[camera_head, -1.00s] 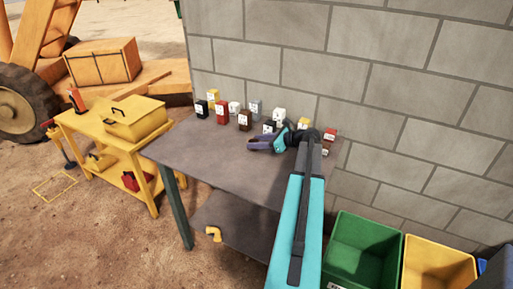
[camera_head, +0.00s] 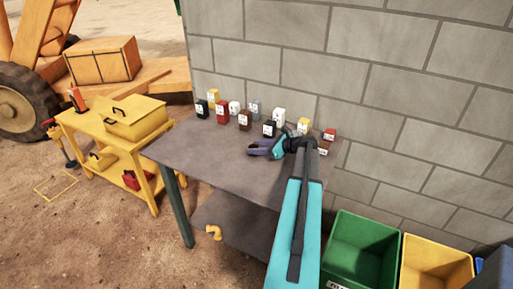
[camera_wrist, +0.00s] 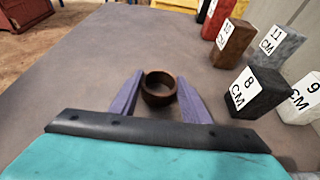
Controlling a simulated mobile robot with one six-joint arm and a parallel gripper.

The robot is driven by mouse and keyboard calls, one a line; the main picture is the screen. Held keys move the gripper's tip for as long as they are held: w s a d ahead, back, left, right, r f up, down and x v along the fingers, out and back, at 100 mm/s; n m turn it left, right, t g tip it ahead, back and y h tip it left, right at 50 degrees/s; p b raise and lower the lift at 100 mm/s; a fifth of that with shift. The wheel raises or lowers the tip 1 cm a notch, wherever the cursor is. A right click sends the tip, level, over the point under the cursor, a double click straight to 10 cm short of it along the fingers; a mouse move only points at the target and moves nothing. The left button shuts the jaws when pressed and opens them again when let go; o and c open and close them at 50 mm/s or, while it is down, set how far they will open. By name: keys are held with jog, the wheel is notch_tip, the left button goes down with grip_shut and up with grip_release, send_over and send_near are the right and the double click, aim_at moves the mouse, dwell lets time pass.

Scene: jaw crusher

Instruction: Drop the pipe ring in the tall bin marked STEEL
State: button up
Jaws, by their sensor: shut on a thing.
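The pipe ring (camera_wrist: 160,89) is a small brown, open ring. In the wrist view it sits between the two purple fingers of my gripper (camera_wrist: 155,98), which is shut on it. The grey table top shows around it; I cannot tell whether the ring touches the table. In the head view my gripper (camera_head: 262,149) is over the table's middle, in front of the row of blocks, and the ring is not discernible there. At the lower right stand a green bin (camera_head: 362,250) and a yellow bin (camera_head: 436,265), with a blue one (camera_head: 495,270) cut off. No STEEL marking is readable.
Several numbered blocks stand along the back of the grey table (camera_head: 215,165); the black 8 CM block (camera_wrist: 258,92) is close to my gripper's right. A block wall (camera_head: 400,100) rises behind. A yellow cart (camera_head: 120,150) stands left. The table's front left is clear.

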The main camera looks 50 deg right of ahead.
jog(key=shift+f, duration=0.15)
jog(key=o, duration=1.2)
jog(key=shift+s, duration=0.1)
jog(key=b+v, duration=0.3)
jog(key=v, duration=0.9)
